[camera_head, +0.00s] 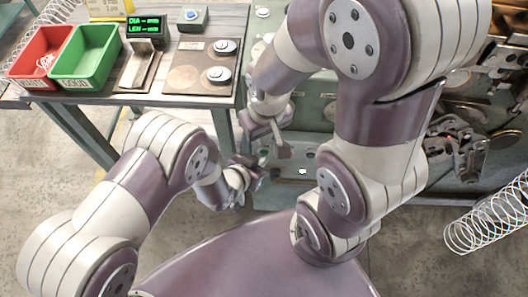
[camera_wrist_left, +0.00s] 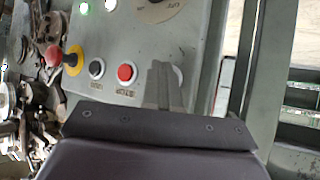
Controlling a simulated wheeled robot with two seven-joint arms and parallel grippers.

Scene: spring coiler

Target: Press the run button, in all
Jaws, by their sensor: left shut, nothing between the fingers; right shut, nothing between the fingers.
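The machine's control panel (camera_wrist_left: 140,40) fills the middle of the left wrist view. In the head view my left gripper (camera_head: 256,170) is in front of the machine. My right gripper (camera_head: 282,150) is shut just above it.
A red mushroom knob (camera_wrist_left: 56,57) on a yellow base sits left of the buttons. A bench at left holds a red bin (camera_head: 40,50), a green bin (camera_head: 85,55) and a display (camera_head: 146,26). A wire coil (camera_head: 485,220) lies at right.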

